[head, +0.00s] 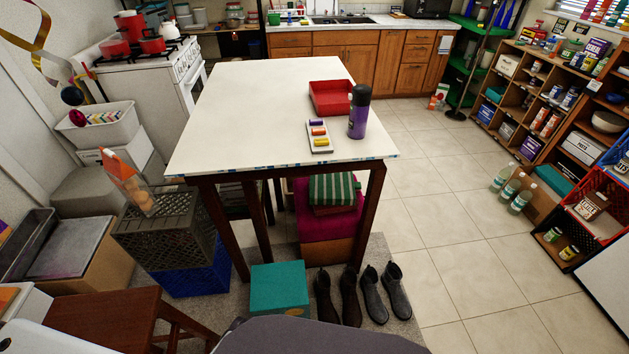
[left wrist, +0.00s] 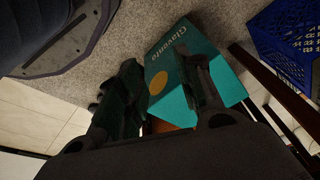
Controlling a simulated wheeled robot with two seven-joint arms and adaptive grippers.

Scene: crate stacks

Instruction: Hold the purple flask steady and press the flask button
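The purple flask (head: 358,118) stands upright near the right edge of the white table (head: 250,110) in the head view. It has a black upper part and a purple lower body. I cannot make out a button on it at this size. My left gripper (left wrist: 163,68) shows in the left wrist view, with its two dark fingers apart and nothing between them. Behind the fingers is a teal box (left wrist: 172,62) on the floor, so this gripper is low and away from the flask. Neither gripper shows in the head view.
A red tray (head: 318,104) and a small pale tray (head: 320,149) with coloured blocks are beside the flask. The left part of the tabletop is clear. The teal box (head: 280,288) and boots (head: 350,298) lie before the table. A blue crate (left wrist: 285,38) shows in the left wrist view.

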